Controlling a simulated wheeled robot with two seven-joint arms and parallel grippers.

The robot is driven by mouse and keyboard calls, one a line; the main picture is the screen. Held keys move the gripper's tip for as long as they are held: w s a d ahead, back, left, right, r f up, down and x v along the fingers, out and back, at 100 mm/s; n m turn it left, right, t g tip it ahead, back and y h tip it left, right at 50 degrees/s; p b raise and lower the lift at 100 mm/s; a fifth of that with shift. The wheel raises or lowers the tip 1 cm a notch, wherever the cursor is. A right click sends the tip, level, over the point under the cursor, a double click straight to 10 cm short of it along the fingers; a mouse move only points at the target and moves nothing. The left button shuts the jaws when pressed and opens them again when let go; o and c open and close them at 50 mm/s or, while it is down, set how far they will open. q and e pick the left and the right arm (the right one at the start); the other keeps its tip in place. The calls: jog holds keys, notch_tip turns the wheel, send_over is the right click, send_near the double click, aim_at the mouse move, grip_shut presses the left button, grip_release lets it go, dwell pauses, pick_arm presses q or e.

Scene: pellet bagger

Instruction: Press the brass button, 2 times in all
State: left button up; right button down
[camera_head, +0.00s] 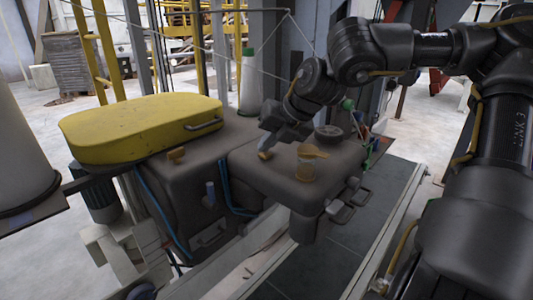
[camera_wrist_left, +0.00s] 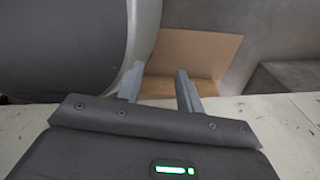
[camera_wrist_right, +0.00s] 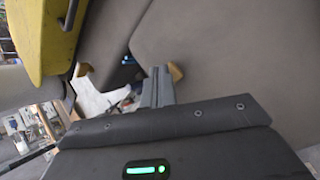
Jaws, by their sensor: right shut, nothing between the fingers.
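A small brass-coloured piece (camera_head: 265,154), likely the brass button, sits on the edge of the dark grey machine top at the right gripper's tip. It also shows in the right wrist view (camera_wrist_right: 175,72), just beyond and right of the fingertips, partly hidden by them. My right gripper (camera_head: 264,146) points down at it, shut and empty; its closed fingers show in the right wrist view (camera_wrist_right: 158,72). I cannot tell whether they touch the piece. Another brass-coloured piece (camera_head: 176,153) is by the yellow lid. My left gripper (camera_wrist_left: 158,76) is open and empty, outside the head view.
A yellow lid (camera_head: 140,127) with a handle covers the machine's left part. A brown panel (camera_wrist_left: 195,55) lies beyond the left fingers.

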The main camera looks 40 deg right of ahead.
aim_at(269, 154)
dwell(0.3)
jog(key=shift+r+p, duration=0.5)
jog(key=shift+r, duration=0.35)
jog(key=shift+r, duration=0.1)
notch_tip(269, 154, up, 6)
jog(key=p, duration=0.3)
jog(key=shift+p, duration=0.35)
jog(key=shift+s+d, duration=0.1)
dwell(0.4)
